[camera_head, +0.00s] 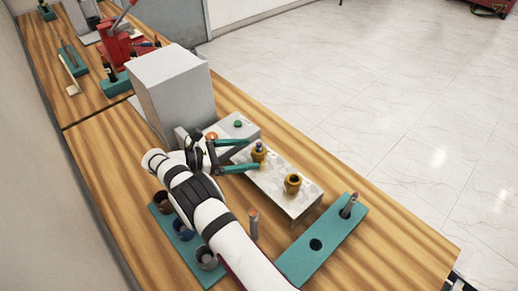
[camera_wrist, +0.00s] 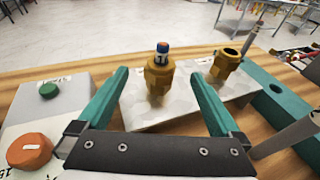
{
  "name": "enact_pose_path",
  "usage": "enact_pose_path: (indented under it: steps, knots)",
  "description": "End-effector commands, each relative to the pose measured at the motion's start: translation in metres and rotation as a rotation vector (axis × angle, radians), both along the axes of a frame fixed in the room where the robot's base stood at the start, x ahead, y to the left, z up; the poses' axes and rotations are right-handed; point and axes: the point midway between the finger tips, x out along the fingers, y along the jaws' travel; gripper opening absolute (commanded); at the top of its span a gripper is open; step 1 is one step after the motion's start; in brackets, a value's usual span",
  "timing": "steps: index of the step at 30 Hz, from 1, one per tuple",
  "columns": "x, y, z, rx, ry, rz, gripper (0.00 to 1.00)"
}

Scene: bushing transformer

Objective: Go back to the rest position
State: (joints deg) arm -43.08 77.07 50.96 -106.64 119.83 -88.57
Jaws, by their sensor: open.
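My gripper (camera_head: 243,156) is open, with its two green fingers apart. In the wrist view, my gripper (camera_wrist: 158,98) has a brass bushing (camera_wrist: 158,82) between and beyond its fingertips. The brass bushing (camera_head: 258,153) also shows in the head view, on a grey-white block (camera_head: 276,187). A second brass bushing (camera_head: 292,183) stands on the same block and looks open at the top. Whether a finger touches the first bushing, I cannot tell.
A grey box (camera_head: 174,95) stands behind my gripper. A button panel (camera_head: 237,127) has a green and an orange button. A teal holder (camera_head: 318,246) holds one upright pin (camera_head: 349,205) and has an empty hole. A teal rack with cups (camera_head: 183,229) lies beside my arm. A red press (camera_head: 117,45) stands far back.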

Motion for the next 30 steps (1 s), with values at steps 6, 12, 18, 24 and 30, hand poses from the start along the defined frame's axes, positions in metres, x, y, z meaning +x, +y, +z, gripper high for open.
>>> enact_pose_path:
  steps: [6,12,18,24,30]
  knots:
    - [-0.005,0.013,0.003,0.001,0.000,0.000,1.00]
    - [-0.005,0.012,0.003,0.000,0.001,0.000,1.00]
    - [-0.005,0.006,0.010,0.026,-0.008,-0.024,1.00]
    - [-0.037,-0.080,0.086,0.374,-0.160,-0.390,1.00]
    - [-0.176,-0.161,0.147,0.830,-0.516,-1.073,1.00]
